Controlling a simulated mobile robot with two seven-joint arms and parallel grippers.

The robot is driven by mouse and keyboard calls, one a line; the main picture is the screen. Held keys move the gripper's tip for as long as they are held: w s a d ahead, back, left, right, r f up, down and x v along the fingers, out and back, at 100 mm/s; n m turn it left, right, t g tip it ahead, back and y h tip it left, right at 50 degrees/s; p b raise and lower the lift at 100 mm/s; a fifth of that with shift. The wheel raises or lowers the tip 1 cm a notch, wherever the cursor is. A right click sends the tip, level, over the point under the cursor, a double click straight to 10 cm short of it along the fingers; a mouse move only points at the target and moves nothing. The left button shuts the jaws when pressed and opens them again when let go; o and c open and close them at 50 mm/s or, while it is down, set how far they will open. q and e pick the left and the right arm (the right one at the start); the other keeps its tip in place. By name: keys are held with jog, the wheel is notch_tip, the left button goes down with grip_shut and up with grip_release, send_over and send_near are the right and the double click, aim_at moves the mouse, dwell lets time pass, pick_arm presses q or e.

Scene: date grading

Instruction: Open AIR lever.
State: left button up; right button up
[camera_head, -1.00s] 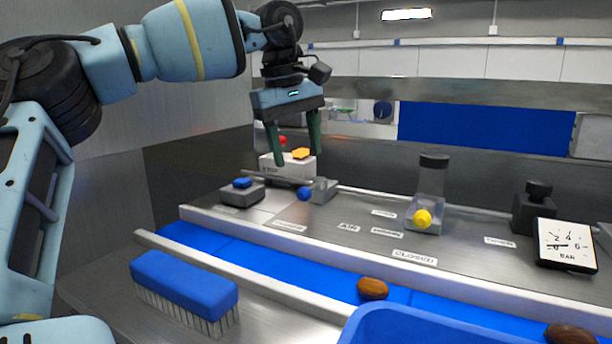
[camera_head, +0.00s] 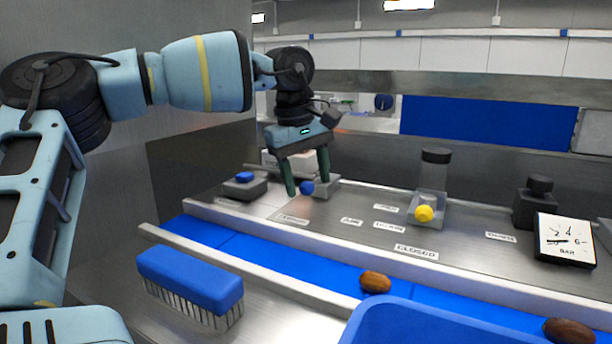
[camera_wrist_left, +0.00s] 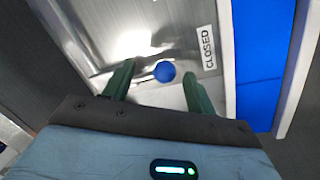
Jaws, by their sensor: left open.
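The lever's blue ball knob (camera_head: 307,187) is at the back left of the steel panel, beside a small grey block (camera_head: 326,184). A label reading AIR (camera_head: 351,222) and a CLOSED label (camera_head: 293,219) lie on the panel in front of it. My left gripper (camera_head: 308,194) is open, pointing down, with one green finger on each side of the blue knob. In the left wrist view, the knob (camera_wrist_left: 164,71) appears between the two fingertips (camera_wrist_left: 159,72), with visible gaps to both. The lever's bar is mostly hidden by the gripper. My right gripper is not in view.
A yellow knob (camera_head: 424,213), a pressure gauge (camera_head: 566,240) and a black knobbed block (camera_head: 535,204) stand to the right. A blue button (camera_head: 244,177) sits left. In front are a blue belt (camera_head: 268,259), brush (camera_head: 190,277), blue tray (camera_head: 430,325) and dates (camera_head: 375,282).

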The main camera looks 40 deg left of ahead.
pick_arm(q)
jog(key=shift+f, duration=0.25)
jog(key=shift+c, duration=0.3)
jog(key=shift+r, duration=0.1)
grip_shut()
